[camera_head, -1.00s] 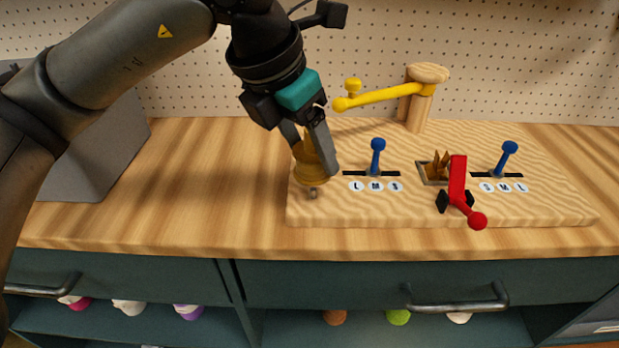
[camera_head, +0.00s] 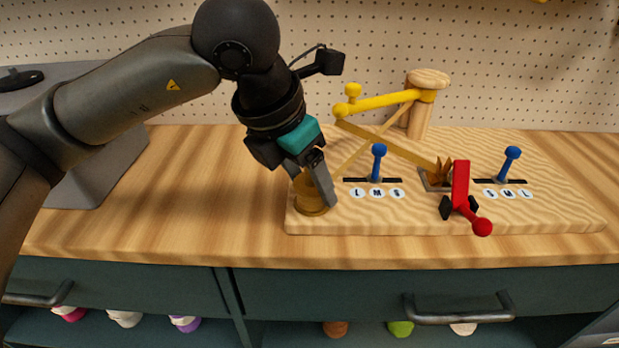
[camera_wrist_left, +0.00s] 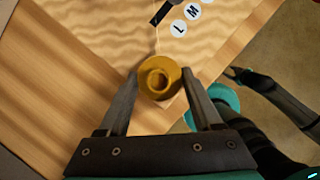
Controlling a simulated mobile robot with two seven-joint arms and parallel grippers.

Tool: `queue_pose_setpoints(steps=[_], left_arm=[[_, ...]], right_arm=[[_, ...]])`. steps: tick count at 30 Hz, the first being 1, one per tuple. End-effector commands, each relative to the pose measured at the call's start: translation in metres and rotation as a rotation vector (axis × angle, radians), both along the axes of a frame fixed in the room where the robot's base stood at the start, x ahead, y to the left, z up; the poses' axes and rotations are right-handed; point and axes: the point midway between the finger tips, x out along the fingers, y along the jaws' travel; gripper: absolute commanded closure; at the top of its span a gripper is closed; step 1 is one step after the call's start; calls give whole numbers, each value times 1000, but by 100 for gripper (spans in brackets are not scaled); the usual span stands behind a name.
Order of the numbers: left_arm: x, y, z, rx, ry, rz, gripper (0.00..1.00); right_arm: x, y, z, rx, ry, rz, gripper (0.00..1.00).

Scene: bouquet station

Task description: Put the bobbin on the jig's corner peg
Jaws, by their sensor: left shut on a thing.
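The golden bobbin (camera_head: 309,202) stands at the front-left corner of the wooden jig (camera_head: 400,219). My left gripper (camera_head: 318,192) is shut on it from above, one finger on each side. In the left wrist view the bobbin (camera_wrist_left: 160,78) shows its round top and open bore between the fingertips (camera_wrist_left: 160,73). The corner peg is hidden, apparently under or inside the bobbin, and I cannot see how far down the bobbin sits. A tan ribbon (camera_head: 385,143) runs between the bobbin, the yellow arm (camera_head: 385,102) and the jig's slot. Teal and dark parts, perhaps my right gripper, show in the left wrist view.
Two blue levers (camera_head: 379,160) and (camera_head: 511,160) stand on the jig over lettered discs. A red lever (camera_head: 460,188) is at the front of the slot, and a wooden post (camera_head: 421,108) carries the yellow arm. The counter (camera_head: 185,180) left of the jig is clear.

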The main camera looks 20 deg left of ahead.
Motion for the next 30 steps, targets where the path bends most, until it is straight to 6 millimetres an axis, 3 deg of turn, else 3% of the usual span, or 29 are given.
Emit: queue_pose_setpoints(steps=[1, 8, 21, 30], left_arm=[[0, 0, 0, 0, 0, 0, 30], [0, 0, 0, 0, 0, 0, 4], [0, 0, 4, 0, -1, 0, 4], [-15, 9, 49, -1, -4, 1, 4]], right_arm=[[1, 1, 2, 2, -3, -1, 50], [2, 1, 2, 1, -4, -1, 50], [-5, -1, -3, -1, 5, 0, 50], [-21, -16, -21, -17, 7, 3, 50]])
